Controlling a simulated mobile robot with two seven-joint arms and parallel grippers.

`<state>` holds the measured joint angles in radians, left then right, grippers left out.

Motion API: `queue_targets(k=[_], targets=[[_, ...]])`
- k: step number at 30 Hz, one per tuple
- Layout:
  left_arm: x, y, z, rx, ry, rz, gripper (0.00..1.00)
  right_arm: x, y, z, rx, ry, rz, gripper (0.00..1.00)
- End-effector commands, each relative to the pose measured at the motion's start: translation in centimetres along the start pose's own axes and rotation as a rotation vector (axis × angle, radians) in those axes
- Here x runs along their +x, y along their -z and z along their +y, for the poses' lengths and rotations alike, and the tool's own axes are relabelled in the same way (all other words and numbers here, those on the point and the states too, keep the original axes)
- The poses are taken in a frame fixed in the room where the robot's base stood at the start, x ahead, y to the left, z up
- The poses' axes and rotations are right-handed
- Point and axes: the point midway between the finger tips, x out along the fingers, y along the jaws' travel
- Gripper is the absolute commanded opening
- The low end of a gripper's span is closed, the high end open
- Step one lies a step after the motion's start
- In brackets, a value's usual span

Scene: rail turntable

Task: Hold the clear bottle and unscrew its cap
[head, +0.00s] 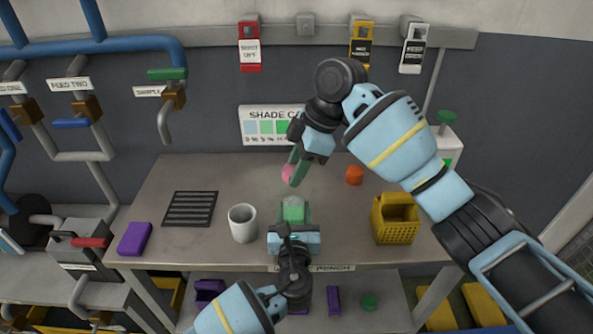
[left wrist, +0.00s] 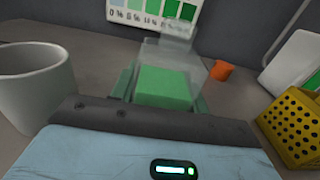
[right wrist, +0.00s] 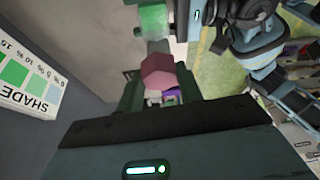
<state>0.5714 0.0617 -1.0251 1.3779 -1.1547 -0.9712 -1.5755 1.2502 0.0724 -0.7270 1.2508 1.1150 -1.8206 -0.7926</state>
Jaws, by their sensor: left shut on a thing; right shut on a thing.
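The clear bottle (head: 292,209) holds green liquid and stands upright at the front middle of the workbench. My left gripper (head: 293,218) is shut around its body. In the left wrist view, the bottle (left wrist: 165,86) sits between the fingers, and no cap shows on its neck. My right gripper (head: 293,176) points down above the bottle and is shut on the pink cap (head: 287,173). The cap also shows between the fingers in the right wrist view (right wrist: 158,72), apart from the bottle (right wrist: 153,18). A finger hides part of the cap in the head view.
A white mug (head: 242,224) stands left of the bottle on the workbench (head: 165,255). A black grate (head: 189,209) and purple block (head: 135,239) lie farther left. An orange cylinder (head: 355,175) and yellow basket (head: 396,220) are to the right. A shade card (head: 268,127) hangs behind.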

Motion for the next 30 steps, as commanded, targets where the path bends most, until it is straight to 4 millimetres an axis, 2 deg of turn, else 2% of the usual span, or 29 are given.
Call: queue_targets(k=[11, 12, 17, 26, 30], targets=[[0.0, 0.1, 0.0, 0.000, 0.000, 0.001, 0.04, -0.7, 0.3, 0.0, 0.000, 0.000, 0.000, 0.08], [0.0, 0.1, 0.0, 0.000, 0.000, 0.001, 0.50, -0.6, 0.3, 0.0, 0.000, 0.000, 0.000, 0.08], [0.0, 0.0, 0.0, 0.000, 0.000, 0.001, 0.70, -0.6, 0.3, 0.0, 0.000, 0.000, 0.000, 0.08], [-0.1, 0.0, 0.0, 0.000, 0.000, 0.001, 0.70, -0.6, 0.3, 0.0, 0.000, 0.000, 0.000, 0.08], [-1.2, 0.1, 0.0, -0.002, 0.001, 0.002, 0.70, -0.6, 0.3, 0.0, 0.000, 0.000, 0.000, 0.08]])
